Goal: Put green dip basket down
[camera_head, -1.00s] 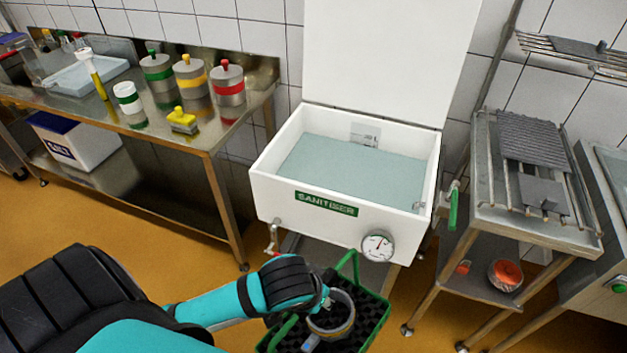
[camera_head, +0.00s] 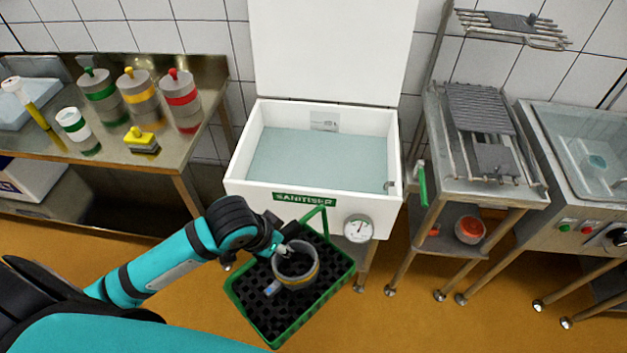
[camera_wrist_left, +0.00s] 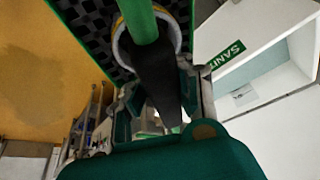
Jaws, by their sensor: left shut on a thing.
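The green dip basket (camera_head: 341,284) has a green rim, a dark perforated floor and a green arched handle (camera_head: 315,214). It hangs in the air in front of the sanitiser tank (camera_head: 300,199). A grey ring-shaped mould with a yellow band (camera_head: 297,270) and a small blue tag (camera_head: 272,288) are in it. My left gripper (camera_head: 284,250) is shut on the basket, at its handle. In the left wrist view the green handle (camera_wrist_left: 141,20) runs between the gripper's fingers (camera_wrist_left: 160,110). The right gripper is not in view.
The open white tank holds pale liquid (camera_head: 320,160) and has a round gauge (camera_head: 357,229) on its front. A steel bench with banded canisters (camera_head: 180,95) stands left. A steel rack stand (camera_head: 490,185) and a lidded machine (camera_head: 590,160) stand right. Orange floor is free below.

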